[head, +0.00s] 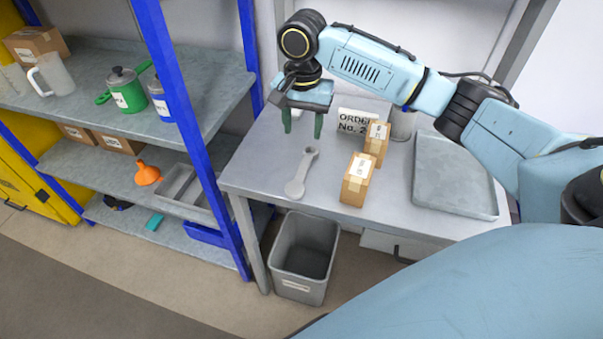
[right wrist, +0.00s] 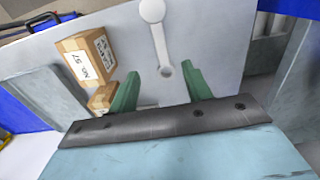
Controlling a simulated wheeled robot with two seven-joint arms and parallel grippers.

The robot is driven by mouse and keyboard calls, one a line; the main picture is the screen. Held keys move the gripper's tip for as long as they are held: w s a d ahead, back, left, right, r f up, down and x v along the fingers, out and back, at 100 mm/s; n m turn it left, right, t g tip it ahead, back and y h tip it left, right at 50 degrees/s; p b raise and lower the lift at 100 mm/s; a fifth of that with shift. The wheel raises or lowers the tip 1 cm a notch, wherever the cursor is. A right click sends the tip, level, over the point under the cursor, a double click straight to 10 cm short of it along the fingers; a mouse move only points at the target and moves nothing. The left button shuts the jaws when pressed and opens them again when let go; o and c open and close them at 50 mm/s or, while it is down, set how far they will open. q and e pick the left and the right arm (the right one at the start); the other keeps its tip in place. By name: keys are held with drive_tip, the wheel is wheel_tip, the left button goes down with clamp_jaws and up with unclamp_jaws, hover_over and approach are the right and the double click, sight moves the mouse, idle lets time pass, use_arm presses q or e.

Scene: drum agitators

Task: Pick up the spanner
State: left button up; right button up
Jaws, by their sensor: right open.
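The grey spanner (head: 301,173) lies flat on the grey table (head: 247,168), near its left side. Its larger end points to the front and its ring end to the back. My right gripper (head: 303,133) is open and empty above the table, just behind and above the ring end. In the right wrist view the spanner (right wrist: 159,42) reaches from the top edge down to the gap between the green fingers of the right gripper (right wrist: 162,83). The fingers stand apart on either side of the ring end and do not appear to touch it. My left gripper is not in view.
Two cardboard boxes (head: 357,181) (head: 376,142) stand right of the spanner, with an order sign (head: 359,121) behind. A grey tray (head: 452,176) lies at the table's right. A bin (head: 302,262) stands below the front edge. A blue-posted shelf (head: 196,130) rises close on the left.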

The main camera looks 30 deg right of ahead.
sight(303, 170)
wheel_tip(303, 170, down, 13)
drive_tip(key=shift+f+b, duration=0.1)
drive_tip(key=shift+b, duration=0.6)
drive_tip(key=shift+c, duration=0.3)
clamp_jaws()
